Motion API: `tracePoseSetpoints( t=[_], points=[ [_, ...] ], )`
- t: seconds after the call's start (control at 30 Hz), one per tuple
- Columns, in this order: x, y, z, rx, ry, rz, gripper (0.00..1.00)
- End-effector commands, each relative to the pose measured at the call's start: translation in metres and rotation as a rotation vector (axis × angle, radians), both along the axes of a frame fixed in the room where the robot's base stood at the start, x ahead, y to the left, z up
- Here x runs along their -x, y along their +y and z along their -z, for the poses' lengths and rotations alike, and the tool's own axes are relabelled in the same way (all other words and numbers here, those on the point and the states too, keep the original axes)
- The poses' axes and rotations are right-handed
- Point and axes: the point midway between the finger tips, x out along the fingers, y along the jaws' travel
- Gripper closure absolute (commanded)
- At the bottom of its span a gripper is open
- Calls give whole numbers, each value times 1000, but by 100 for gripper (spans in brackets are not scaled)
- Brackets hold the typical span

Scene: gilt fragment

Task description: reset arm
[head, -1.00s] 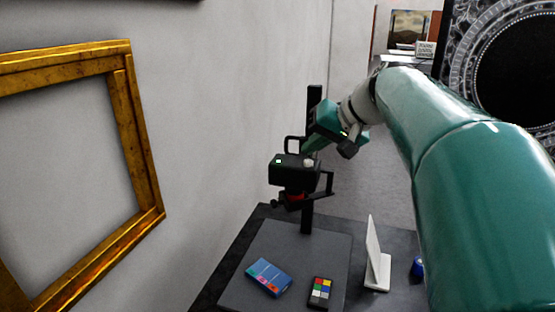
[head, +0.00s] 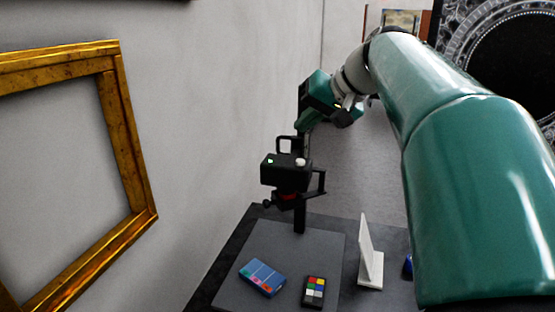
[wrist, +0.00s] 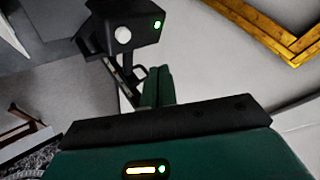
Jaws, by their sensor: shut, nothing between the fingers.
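My gripper (wrist: 158,88) shows in the wrist view as two teal fingers pressed together, with nothing between them. In the head view my teal gripper (head: 303,122) points down and left, above and behind a black device (head: 287,171) with a green light and a white knob. The device is mounted on a dark upright post on the table. It also shows in the wrist view (wrist: 125,36), just beyond the fingertips. I cannot tell how wide the gap between them is. My arm reaches in from the right.
A gilt frame (head: 130,140) hangs on the grey wall at left. A dark round ornamented panel (head: 500,75) stands at back right.

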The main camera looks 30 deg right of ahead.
Motion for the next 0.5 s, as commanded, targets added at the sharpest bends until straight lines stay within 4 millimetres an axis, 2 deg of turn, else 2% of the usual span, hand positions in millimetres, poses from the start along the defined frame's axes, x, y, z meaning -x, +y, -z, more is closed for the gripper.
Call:
tracePoseSetpoints(
  t=[0.33, 0.43, 0.5],
  points=[
    [1, 4, 2, 2, 3, -4, 100],
    [4, 20, 13, 9, 22, -20, 100],
    [10, 41, 28, 24, 48, -39, 100]
  ],
)
